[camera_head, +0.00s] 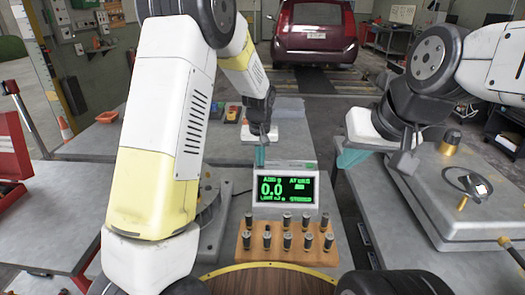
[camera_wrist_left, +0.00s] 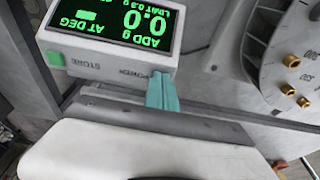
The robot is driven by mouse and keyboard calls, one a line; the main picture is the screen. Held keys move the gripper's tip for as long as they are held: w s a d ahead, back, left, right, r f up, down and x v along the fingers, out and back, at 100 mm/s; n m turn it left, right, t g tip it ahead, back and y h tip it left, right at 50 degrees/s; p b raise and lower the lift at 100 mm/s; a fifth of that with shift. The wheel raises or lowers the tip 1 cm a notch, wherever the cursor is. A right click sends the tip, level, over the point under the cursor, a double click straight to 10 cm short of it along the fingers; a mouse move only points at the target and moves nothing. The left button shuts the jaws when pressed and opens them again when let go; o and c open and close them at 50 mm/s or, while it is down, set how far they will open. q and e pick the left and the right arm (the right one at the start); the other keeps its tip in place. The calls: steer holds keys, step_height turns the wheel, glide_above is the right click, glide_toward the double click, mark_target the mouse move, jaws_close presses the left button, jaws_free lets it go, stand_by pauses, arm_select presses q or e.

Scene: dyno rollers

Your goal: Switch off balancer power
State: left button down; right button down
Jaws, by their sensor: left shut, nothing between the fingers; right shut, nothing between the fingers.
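The balancer unit (camera_head: 284,207) is a pale box on the bench with a lit display of green characters reading 0.0. In the left wrist view the balancer (camera_wrist_left: 110,52) appears upside down, with a green button by the word STORE and the word POWER on its edge. My left gripper (camera_head: 260,157) is shut and empty at the unit's top left. Its teal fingertips (camera_wrist_left: 162,92) are right beside the POWER label and hide whatever control is there. I cannot tell if they touch it. My right gripper (camera_head: 352,158) is shut and empty, away to the right of the unit.
A wooden block (camera_head: 286,258) with several dark pegs stands in front of the unit. A grey metal case (camera_head: 450,195) is on the right bench. A metal fixture with brass knobs (camera_wrist_left: 287,90) is close by in the left wrist view. A red car (camera_head: 316,35) stands behind.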

arm_select(q)
steer(key=shift+f, duration=0.2)
steer(key=shift+w+r, duration=0.3)
steer(key=shift+w, duration=0.35)
steer(key=shift+r, duration=0.2)
steer(key=v, duration=0.4)
steer(key=shift+w+a+r, duration=0.1)
steer(key=shift+w+r, duration=0.05)
steer(key=shift+w, duration=0.1)
steer(key=s+r, duration=0.5)
steer(key=r, duration=0.3)
